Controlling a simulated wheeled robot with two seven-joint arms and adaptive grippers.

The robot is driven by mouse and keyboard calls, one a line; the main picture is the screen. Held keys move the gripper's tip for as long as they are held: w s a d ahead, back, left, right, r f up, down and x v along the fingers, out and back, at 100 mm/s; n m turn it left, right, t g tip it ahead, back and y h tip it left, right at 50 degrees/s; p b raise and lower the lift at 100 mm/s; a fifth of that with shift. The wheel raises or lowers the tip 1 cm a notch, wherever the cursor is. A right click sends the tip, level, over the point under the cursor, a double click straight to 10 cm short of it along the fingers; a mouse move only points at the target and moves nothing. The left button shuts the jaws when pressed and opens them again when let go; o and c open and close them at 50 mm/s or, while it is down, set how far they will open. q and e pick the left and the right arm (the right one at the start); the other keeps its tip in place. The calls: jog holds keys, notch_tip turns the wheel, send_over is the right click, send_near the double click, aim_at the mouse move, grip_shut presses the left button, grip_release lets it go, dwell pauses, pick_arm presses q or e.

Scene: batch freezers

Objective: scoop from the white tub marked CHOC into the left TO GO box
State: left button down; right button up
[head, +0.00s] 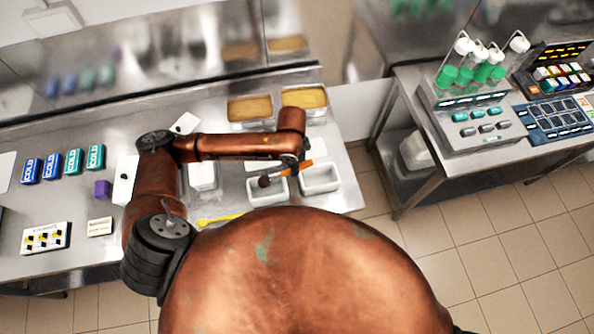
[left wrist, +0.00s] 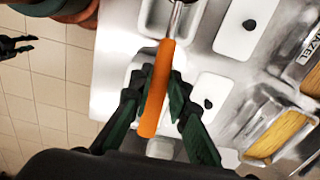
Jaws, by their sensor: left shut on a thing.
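My left gripper (head: 300,168) is shut on the orange handle of a scoop (left wrist: 157,85). In the head view, the scoop's dark brown end (head: 264,181) is over or at the left white box (head: 270,199); I cannot tell its height. A second white box (head: 320,187) stands just to the right. Part of a white box (left wrist: 150,25) shows beside the metal shaft in the left wrist view. No TO GO or CHOC marking is readable. My right gripper (left wrist: 28,45) shows small at the left wrist view's left edge, its fingers apart.
Two tubs with tan contents (head: 250,107) (head: 303,97) stand at the back. White lids with black knobs (left wrist: 240,28) (left wrist: 212,88) lie nearby. A yellow utensil (head: 220,219), COLD packs (head: 52,166) and a purple block (head: 103,189) are on the steel counter. A machine table stands right.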

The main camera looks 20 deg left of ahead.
pick_arm(q)
jog(key=shift+s+a+r+t+h+b, duration=0.15)
jog(key=shift+a+r+t+h+b, duration=0.25)
jog(key=shift+b, duration=0.4)
jog(key=a+r+h+p, duration=0.1)
jog(key=s+a+r+t+h, duration=0.1)
jog(key=shift+s+r+h+p, duration=0.2)
jog(key=shift+s+h+p, duration=0.1)
jog(key=shift+p, duration=0.05)
jog(key=shift+s+a+r+t+h, duration=0.25)
jog(key=shift+a+r+t+h, duration=0.15)
jog(key=shift+r+t+h, duration=0.1)
jog(key=shift+s+a+r+t+h, duration=0.15)
jog(key=shift+s+a+t+h, duration=0.2)
jog(key=shift+a+h, duration=0.2)
jog(key=shift+s+a+r+t+h+p, duration=0.3)
jog(key=shift+a+h+p, duration=0.1)
jog(key=shift+a+h, duration=0.1)
jog(key=shift+s+a+r+t+h+p, duration=0.25)
jog(key=shift+a+t+h+p, duration=0.1)
jog(key=shift+a+h, duration=0.15)
jog(key=shift+s+a+r+t+h+p, duration=0.1)
jog(key=shift+s+a+t+h+p, duration=0.15)
jog(key=shift+a+t+h+p, duration=0.15)
jog(key=shift+d, duration=0.1)
